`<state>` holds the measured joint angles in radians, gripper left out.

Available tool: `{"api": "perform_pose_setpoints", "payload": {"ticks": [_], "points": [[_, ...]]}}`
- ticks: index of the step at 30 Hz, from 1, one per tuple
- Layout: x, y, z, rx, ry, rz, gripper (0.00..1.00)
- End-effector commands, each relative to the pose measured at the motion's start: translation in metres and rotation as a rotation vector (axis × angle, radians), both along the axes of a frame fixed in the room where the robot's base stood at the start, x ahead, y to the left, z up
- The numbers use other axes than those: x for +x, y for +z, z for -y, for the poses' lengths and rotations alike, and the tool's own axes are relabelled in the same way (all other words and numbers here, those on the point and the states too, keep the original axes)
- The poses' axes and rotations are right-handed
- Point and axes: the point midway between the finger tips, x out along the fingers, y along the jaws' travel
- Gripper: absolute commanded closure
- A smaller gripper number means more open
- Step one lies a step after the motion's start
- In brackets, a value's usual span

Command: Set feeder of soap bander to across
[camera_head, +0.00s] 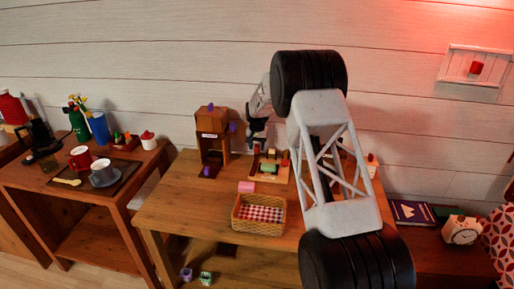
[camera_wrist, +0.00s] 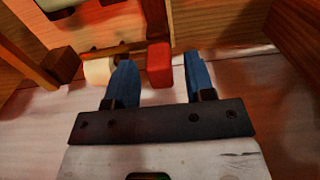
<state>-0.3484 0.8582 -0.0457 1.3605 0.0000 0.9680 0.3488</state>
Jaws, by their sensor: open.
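A low wooden device (camera_head: 270,178) with a green block and small red parts stands on the table; I take it for the soap bander, but no label is readable. My gripper (camera_head: 257,140) is just above its back edge, partly hidden by my arm. In the wrist view, my gripper (camera_wrist: 158,62) has its two blue fingers apart. A red block (camera_wrist: 159,65) shows between the fingertips, with no clear contact. A cream cylinder (camera_wrist: 98,71) lies beside the left finger, on a wooden rod. I cannot tell which part is the feeder or how it is set.
A brown labelled machine (camera_head: 212,135) stands left of the device. A wicker basket (camera_head: 258,216) with a checked cloth and a pink block (camera_head: 246,187) are in front. The white plank wall (camera_head: 150,65) is close behind. My arm hides the table's right part.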

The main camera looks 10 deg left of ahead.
Motion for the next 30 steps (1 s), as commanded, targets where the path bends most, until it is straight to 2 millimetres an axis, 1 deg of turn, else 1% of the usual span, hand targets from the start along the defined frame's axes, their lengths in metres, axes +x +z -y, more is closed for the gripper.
{"api": "perform_pose_setpoints", "payload": {"ticks": [4,11,12,17,21,22,30], "points": [[-0.0001,-0.0045,0.0000,0.000,0.000,0.000,0.51],[-0.0002,-0.0051,0.0001,0.000,0.000,0.000,0.51],[-0.0002,-0.0051,0.0001,0.000,0.000,0.000,0.53],[-0.0002,-0.0051,0.0001,0.000,0.000,0.000,0.77],[-0.0002,-0.0051,0.0001,0.000,0.000,-0.001,0.99],[-0.0002,-0.0052,0.0002,0.000,0.000,-0.001,1.00],[-0.0022,-0.0051,0.0004,-0.001,0.000,-0.001,1.00]]}}
